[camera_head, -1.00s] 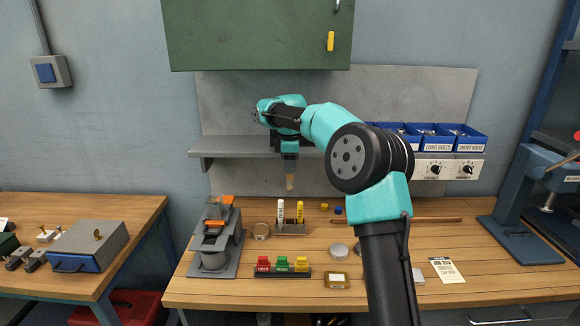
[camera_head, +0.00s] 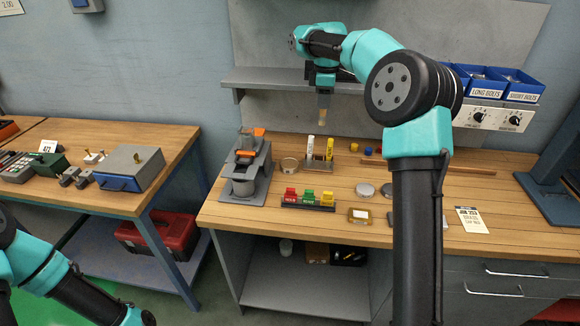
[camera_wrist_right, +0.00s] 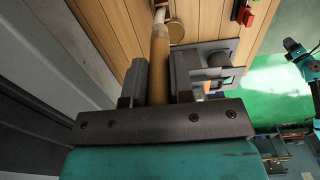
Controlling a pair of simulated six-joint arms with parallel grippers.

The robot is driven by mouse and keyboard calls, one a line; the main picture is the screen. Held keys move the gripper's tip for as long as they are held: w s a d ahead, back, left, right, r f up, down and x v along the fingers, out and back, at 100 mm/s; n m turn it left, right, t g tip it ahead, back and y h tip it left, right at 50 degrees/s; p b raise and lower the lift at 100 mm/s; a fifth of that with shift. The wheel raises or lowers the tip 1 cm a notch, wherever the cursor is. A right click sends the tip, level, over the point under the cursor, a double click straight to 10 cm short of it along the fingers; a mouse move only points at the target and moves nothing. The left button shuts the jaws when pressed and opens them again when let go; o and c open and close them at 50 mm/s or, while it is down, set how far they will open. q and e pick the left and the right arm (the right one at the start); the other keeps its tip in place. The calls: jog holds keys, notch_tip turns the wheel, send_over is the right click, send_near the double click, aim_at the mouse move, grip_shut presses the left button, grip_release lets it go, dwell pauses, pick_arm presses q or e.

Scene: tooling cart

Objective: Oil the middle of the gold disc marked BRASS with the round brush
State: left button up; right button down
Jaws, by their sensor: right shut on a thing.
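My right gripper (camera_head: 324,92) is shut on the round brush, whose tan handle (camera_wrist_right: 158,62) stands between the jaws in the right wrist view. In the head view the brush (camera_head: 323,108) points down, above the back of the workbench and clear of it. A round tan-gold disc or tin (camera_head: 289,164) lies on the bench left of the marker stand; I cannot read any marking on it. Two round grey discs (camera_head: 365,190) (camera_head: 387,190) lie right of centre, the second partly behind my right arm.
A stand (camera_head: 319,163) holds a white and a yellow upright tube. A rack (camera_head: 308,206) carries red, green and yellow blocks. A grey machine (camera_head: 246,175) stands at the bench's left. Blue bolt bins (camera_head: 510,83) are at upper right.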

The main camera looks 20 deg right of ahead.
jog(key=shift+f, duration=0.1)
dwell(0.4)
jog(key=w+a+f, duration=0.4)
jog(key=a+f, duration=0.5)
jog(key=shift+a+f, duration=0.15)
jog(key=shift+a, duration=0.25)
jog(key=shift+f, duration=0.1)
jog(key=shift+f, duration=2.9)
jog(key=shift+f, duration=0.55)
jog(key=shift+r, duration=0.1)
notch_tip(320, 180, up, 7)
dwell(1.1)
dwell(0.6)
